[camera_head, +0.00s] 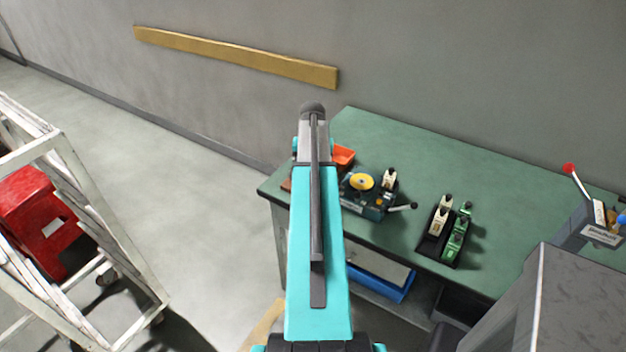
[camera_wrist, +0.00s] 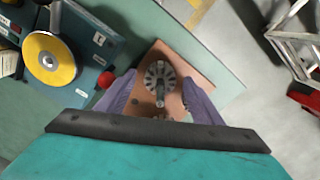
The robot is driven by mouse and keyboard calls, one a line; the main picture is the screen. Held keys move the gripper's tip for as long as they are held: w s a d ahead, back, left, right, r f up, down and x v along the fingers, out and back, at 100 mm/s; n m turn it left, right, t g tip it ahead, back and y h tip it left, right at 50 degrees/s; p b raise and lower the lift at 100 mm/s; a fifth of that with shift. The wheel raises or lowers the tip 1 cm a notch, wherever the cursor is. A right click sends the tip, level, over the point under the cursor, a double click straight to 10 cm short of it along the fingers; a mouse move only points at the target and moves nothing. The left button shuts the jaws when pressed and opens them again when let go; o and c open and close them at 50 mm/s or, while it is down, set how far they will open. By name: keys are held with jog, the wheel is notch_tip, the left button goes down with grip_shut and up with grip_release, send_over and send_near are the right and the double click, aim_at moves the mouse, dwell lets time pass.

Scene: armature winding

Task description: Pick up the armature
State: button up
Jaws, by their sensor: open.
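The armature (camera_wrist: 160,76) shows in the wrist view as a round, slotted grey metal piece with a shaft. It lies over a brown board (camera_wrist: 192,66) near the bench's edge. My gripper (camera_wrist: 160,84) is open, with one purple finger on each side of the armature. I see no grip on it; the height between the fingers and the armature is hard to judge. In the head view my teal arm hides the armature and the gripper.
A blue winding machine (camera_wrist: 88,58) with a yellow disc (camera_wrist: 48,62) and a red knob (camera_wrist: 105,79) stands close left of the armature. An orange bin (camera_head: 343,157) and green-and-black fixtures (camera_head: 457,236) share the green bench (camera_head: 400,160). A white cart (camera_head: 105,235) stands left.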

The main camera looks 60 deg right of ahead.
jog(key=shift+f, duration=0.5)
jog(key=c, duration=1.3)
jog(key=shift+r, duration=0.2)
jog(key=shift+r+b, duration=0.8)
jog(key=shift+r, duration=0.55)
jog(key=shift+s+a+r, duration=0.15)
jog(key=shift+a, duration=0.1)
jog(key=s+a+b, duration=0.1)
jog(key=s+a, duration=0.2)
jog(key=a, duration=0.1)
jog(key=s+a+r+b, duration=0.1)
jog(key=s+a+b, duration=0.1)
jog(key=s+a, duration=0.1)
jog(key=s+a+b, duration=0.1)
jog(key=s+a, duration=0.2)
jog(key=a, duration=0.2)
jog(key=shift+a+r, duration=0.25)
jog(key=shift+r, duration=0.05)
